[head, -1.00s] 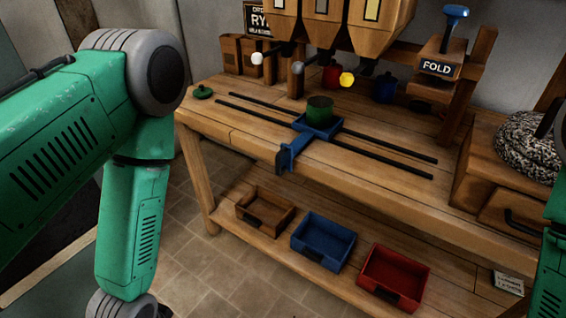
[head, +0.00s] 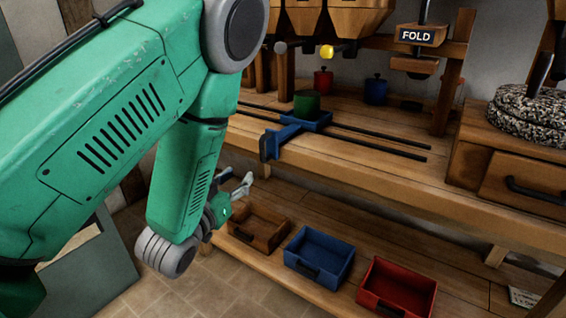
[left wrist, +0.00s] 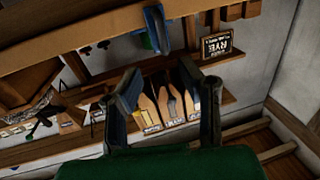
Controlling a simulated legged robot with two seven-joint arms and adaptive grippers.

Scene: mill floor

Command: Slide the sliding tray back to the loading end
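The blue sliding tray (head: 318,121) sits on two dark rails (head: 375,138) on the wooden bench, carrying a green canister (head: 307,103). Its blue handle (head: 268,145) hangs over the bench's front edge; in the left wrist view the handle (left wrist: 157,28) shows beyond the fingers. My left gripper (head: 241,183) is below and left of the handle in the head view, in front of the bench and apart from it. In the left wrist view my left gripper (left wrist: 167,98) has its fingers spread with nothing between them. My arm hides the left end of the rails. My right gripper is out of view.
On the lower shelf stand a wooden bin (head: 258,229), a blue bin (head: 320,256) and a red bin (head: 398,288). Hoppers (head: 355,18) hang above the bench's back. A red canister (head: 323,80) and a blue canister (head: 375,90) stand behind the rails.

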